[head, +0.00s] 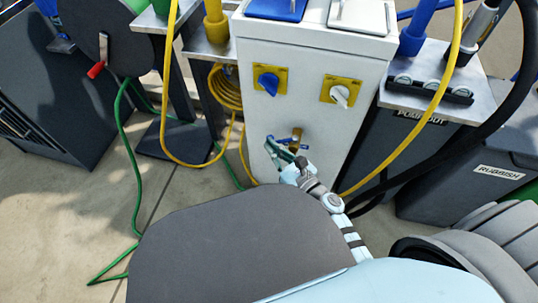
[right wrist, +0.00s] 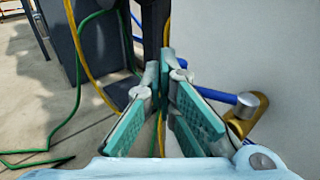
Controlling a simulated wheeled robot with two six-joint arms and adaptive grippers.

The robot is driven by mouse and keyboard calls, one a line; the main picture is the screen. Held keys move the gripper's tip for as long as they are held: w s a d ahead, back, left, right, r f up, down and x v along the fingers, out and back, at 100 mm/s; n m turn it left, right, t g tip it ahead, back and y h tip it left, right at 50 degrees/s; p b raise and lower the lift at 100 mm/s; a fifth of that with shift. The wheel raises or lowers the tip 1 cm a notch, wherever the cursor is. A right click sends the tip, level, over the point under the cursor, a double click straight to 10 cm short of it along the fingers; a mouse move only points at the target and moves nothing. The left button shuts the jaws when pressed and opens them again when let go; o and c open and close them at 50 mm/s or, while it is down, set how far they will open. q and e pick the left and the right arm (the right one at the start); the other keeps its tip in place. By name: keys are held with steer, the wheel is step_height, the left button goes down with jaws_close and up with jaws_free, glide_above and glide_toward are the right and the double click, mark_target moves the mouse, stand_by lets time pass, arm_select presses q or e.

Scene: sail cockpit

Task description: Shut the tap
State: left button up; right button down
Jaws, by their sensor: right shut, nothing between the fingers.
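The tap is a small brass fitting (head: 297,146) with a blue lever (head: 283,139), low on the front of the white pedestal (head: 308,105). The brass body also shows in the right wrist view (right wrist: 238,128). There its blue lever (right wrist: 222,97) runs from the metal hub leftward behind my right finger. My right gripper (head: 271,147) is shut and empty, with its teal fingers in front of the tap, beside the lever. It shows close up in the right wrist view (right wrist: 165,63). I cannot tell whether a finger touches the lever. My left gripper is out of view.
Blue (head: 267,83) and white (head: 341,95) sockets on yellow plates sit above the tap. A yellow cable coil (head: 226,88) hangs left of the pedestal. A green hose (head: 130,160) lies on the floor. A rubbish bin (head: 460,185) stands right.

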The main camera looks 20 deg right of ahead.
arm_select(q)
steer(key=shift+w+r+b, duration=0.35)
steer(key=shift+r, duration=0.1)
arm_select(e)
steer(key=shift+d+x, duration=0.15)
steer(key=shift+x, duration=0.8)
steer(key=shift+d+x, duration=0.2)
steer(key=shift+x, duration=0.7)
steer(key=shift+w+r, duration=0.15)
steer(key=shift+w, duration=0.05)
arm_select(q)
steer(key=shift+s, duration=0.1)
arm_select(e)
steer(key=f+v, duration=0.1)
steer(key=v, duration=1.1)
steer(key=shift+r, duration=0.45)
